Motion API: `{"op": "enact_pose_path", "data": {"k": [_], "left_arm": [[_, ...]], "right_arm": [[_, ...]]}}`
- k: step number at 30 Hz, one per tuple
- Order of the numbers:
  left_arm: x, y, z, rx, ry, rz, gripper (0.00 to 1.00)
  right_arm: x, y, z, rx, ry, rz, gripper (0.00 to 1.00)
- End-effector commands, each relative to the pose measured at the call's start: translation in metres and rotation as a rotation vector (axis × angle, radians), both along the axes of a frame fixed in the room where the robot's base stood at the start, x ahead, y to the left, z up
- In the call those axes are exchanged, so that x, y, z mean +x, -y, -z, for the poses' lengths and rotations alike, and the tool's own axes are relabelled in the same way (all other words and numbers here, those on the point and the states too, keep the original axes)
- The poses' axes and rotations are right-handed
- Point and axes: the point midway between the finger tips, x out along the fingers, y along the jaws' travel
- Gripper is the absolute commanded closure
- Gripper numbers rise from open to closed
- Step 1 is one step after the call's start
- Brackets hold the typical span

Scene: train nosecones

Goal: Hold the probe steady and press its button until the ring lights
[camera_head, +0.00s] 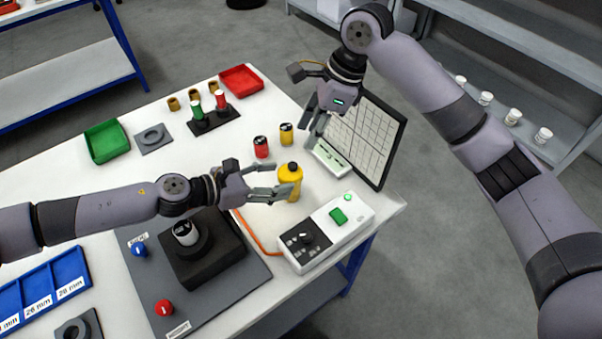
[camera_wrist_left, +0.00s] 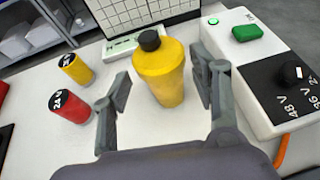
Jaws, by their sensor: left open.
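A yellow bottle-shaped thing (camera_head: 291,183) with a black top stands upright on the white table; it may be the probe. It also shows in the left wrist view (camera_wrist_left: 160,75). I see no lit ring on it. My left gripper (camera_head: 277,183) is open, its fingers on either side of the yellow body; in the left wrist view (camera_wrist_left: 160,82) gaps show between the fingers and the body. My right gripper (camera_head: 316,132) is higher up, in front of the grid panel, apart from the yellow thing; its jaw opening is unclear.
A white box (camera_head: 325,232) with a green button and black knob panel is right of the yellow thing, with an orange cable. A red can (camera_head: 261,147) and a yellow can (camera_head: 286,134) stand behind. A grid panel (camera_head: 363,138) stands at the table's right edge. A black block (camera_head: 205,262) is near.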

Motion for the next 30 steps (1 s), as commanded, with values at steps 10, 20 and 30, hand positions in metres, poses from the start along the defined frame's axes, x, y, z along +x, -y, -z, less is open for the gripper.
{"op": "enact_pose_path", "data": {"k": [10,20,30], "left_arm": [[0.025,0.052,0.024,0.0,-0.001,0.0,0.45],[0.033,0.066,0.031,0.0,0.0,-0.001,0.45],[0.033,0.066,0.031,0.0,0.0,-0.001,0.55]], "right_arm": [[0.0,0.0,0.0,0.0,0.0,0.0,0.67],[0.0,0.0,0.0,0.0,0.0,0.0,0.67],[0.0,0.0,0.0,0.0,0.0,0.0,0.67]]}}
